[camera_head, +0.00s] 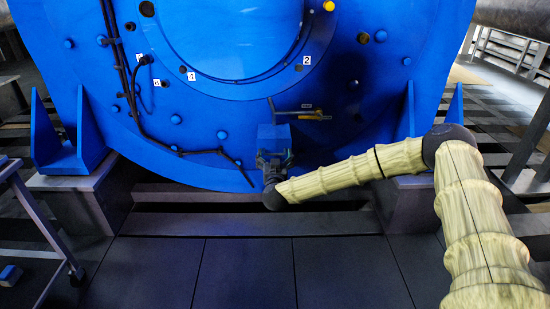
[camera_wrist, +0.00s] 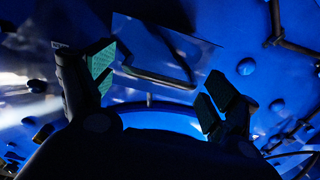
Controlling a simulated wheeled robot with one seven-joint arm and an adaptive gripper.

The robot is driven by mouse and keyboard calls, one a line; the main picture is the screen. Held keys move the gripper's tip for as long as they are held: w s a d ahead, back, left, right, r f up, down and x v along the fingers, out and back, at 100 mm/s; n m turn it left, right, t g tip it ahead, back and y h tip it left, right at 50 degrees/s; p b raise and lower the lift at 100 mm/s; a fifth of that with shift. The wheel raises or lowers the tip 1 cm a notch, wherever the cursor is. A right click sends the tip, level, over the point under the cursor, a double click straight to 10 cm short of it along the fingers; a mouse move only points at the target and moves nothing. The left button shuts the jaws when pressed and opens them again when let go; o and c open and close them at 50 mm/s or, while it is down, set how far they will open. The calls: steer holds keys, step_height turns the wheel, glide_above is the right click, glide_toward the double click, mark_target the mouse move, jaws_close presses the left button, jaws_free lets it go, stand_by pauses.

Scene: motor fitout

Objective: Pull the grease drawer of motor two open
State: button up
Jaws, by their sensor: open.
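The grease drawer (camera_head: 273,134) is a small blue box low on the front of the big blue motor (camera_head: 150,115). In the wrist view its flat face (camera_wrist: 190,47) carries a dark bar handle (camera_wrist: 158,77). The drawer looks closed, though its exact position is hard to judge. My gripper (camera_head: 274,160) is at the lower part of the drawer, reached from the right. In the wrist view my gripper (camera_wrist: 158,88) is open, one finger on each side of the handle. I cannot tell whether either finger touches it. The gripper partly hides the drawer's lower part in the head view.
A yellow-handled valve (camera_head: 312,117) sticks out just above and right of the drawer. A black cable (camera_head: 131,95) runs down the motor's left side. A dark cart (camera_head: 40,225) stands at the left. The tiled floor (camera_head: 245,272) in front is clear.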

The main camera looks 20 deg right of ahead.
jaws_close()
steer(key=shift+d, duration=0.1)
steer(key=shift+s, duration=0.1)
stand_by(0.3)
